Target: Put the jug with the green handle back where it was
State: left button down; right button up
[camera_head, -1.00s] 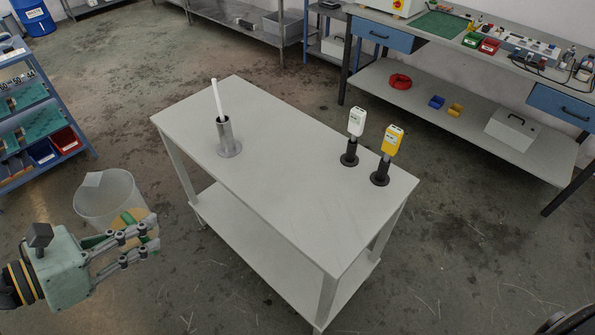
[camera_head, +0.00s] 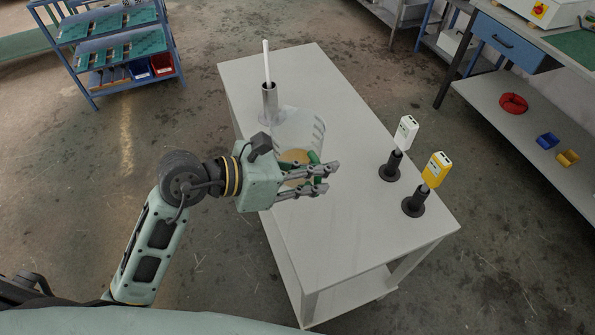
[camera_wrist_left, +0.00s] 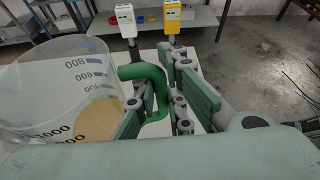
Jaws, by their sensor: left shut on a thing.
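The clear jug (camera_head: 300,135) with the green handle (camera_head: 314,157) is at the left part of the white table (camera_head: 350,200) in the head view. It holds some tan liquid low inside. My left gripper (camera_head: 322,178) is shut on the green handle. In the left wrist view the jug (camera_wrist_left: 50,85) shows at left with volume marks, and its green handle (camera_wrist_left: 148,72) lies between the fingers (camera_wrist_left: 155,110). Whether the jug's base touches the tabletop is hidden by the gripper. My right gripper is not in view.
A metal cylinder with a white rod (camera_head: 269,102) stands just behind the jug. A white device (camera_head: 404,132) and a yellow device (camera_head: 435,170) stand in black holders at the table's right. The front middle of the tabletop is clear. A blue shelf rack (camera_head: 120,50) stands back left.

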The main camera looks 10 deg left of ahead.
pick_arm(q)
jog(key=w+f, duration=0.2)
jog(key=w, duration=0.1)
jog(key=w+a+f, duration=0.1)
jog(key=w+f, duration=0.2)
jog(key=w+a+f+p, duration=0.1)
jog(key=w+f, duration=0.1)
jog(key=w, duration=0.1)
jog(key=shift+w+a+f, duration=0.1)
jog(key=shift+a+f, duration=0.1)
jog(key=shift+a, duration=0.05)
jog(key=shift+w+a+f, duration=0.1)
jog(key=shift+f, duration=0.05)
notch_tip(320, 180, down, 3)
jog(key=shift+f+p, duration=0.1)
jog(key=shift+p, duration=0.35)
jog(key=shift+f, duration=0.35)
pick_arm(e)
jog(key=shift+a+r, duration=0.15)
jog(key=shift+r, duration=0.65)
